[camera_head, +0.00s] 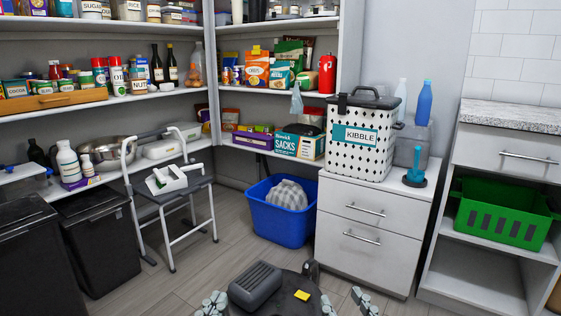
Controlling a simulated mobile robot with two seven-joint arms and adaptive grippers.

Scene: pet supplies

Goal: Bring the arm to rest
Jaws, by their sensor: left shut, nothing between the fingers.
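My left gripper (211,303) is at the bottom edge, left of my dark base. It is shut and empty, and only its upper part shows. My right gripper (346,303) is at the bottom edge, right of the base. Two separate grey finger parts show with a gap between them and nothing visible in it. The frame cuts off the lower parts of both grippers. Both are in front of open floor, apart from the furniture.
A blue bin (281,226) with a grey cushion stands on the floor ahead. A step stool (178,217) and black bins (96,240) are left. A white drawer cabinet (366,238) bears a kibble container (362,138). A green crate (503,215) sits right. Floor between is clear.

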